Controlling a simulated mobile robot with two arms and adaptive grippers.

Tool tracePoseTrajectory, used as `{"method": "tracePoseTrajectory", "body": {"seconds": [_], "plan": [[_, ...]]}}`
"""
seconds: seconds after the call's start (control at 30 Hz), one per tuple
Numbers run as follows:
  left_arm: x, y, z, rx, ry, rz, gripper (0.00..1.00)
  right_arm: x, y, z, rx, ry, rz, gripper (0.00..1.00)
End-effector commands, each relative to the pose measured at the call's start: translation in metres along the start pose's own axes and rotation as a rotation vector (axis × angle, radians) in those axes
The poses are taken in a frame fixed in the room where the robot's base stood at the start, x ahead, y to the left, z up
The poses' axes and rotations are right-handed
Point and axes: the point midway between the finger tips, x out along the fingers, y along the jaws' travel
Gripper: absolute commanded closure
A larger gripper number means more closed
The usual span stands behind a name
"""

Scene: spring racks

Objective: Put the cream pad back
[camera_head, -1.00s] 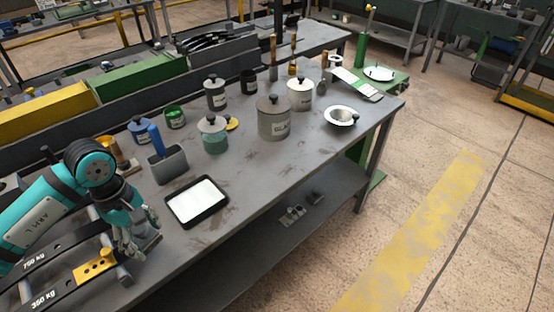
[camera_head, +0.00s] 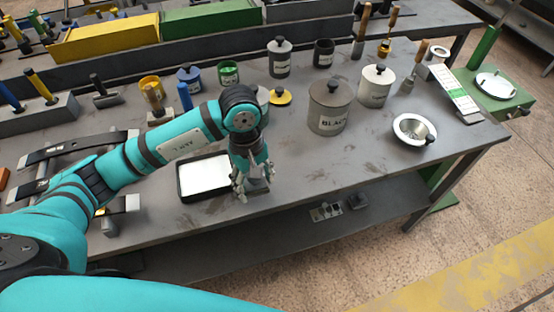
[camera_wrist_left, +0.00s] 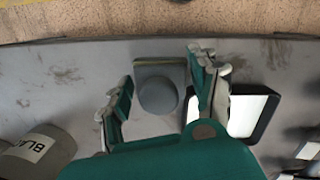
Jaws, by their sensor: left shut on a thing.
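My left gripper (camera_head: 250,186) is shut on a small grey-backed pad (camera_head: 257,187) with a round grey knob and a thin cream edge. This pad also shows between the fingers in the left wrist view (camera_wrist_left: 158,95). It is over the bench's front edge area, just right of a black tray (camera_head: 185,194) with a white surface. The tray is partly hidden by my left arm in the head view. In the left wrist view the tray (camera_wrist_left: 262,122) is behind the right-hand finger. I cannot tell whether the pad touches the bench. My right gripper is not in view.
A lidded grey pot (camera_head: 329,106) labelled black, a white pot (camera_head: 376,87) and a white bowl (camera_head: 415,132) stand to the right. Several small pots line the back. Dark bars (camera_head: 75,150) lie at left. The bench front between tray and bowl is clear.

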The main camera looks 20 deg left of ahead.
Motion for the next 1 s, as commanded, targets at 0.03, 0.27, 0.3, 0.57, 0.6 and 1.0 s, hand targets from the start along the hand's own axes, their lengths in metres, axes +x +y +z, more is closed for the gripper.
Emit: {"method": "tracePoseTrajectory", "body": {"seconds": [0.03,0.27,0.3,0.57,0.6,1.0], "plan": [[-0.004,0.014,-0.005,-0.002,-0.002,0.000,0.65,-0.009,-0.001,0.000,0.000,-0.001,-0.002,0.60],[0.000,0.059,-0.031,-0.002,-0.003,0.000,0.65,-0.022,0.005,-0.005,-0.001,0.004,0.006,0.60],[0.001,0.064,-0.034,-0.002,-0.001,0.001,0.65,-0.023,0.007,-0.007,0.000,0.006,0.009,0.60],[0.006,0.080,-0.043,-0.001,-0.002,-0.002,0.65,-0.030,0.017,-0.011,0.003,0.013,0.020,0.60],[0.013,0.079,-0.043,-0.002,-0.005,-0.004,0.65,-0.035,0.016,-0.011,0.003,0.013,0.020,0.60],[0.039,0.079,-0.047,0.000,0.000,0.001,0.65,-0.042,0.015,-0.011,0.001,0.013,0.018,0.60]]}}
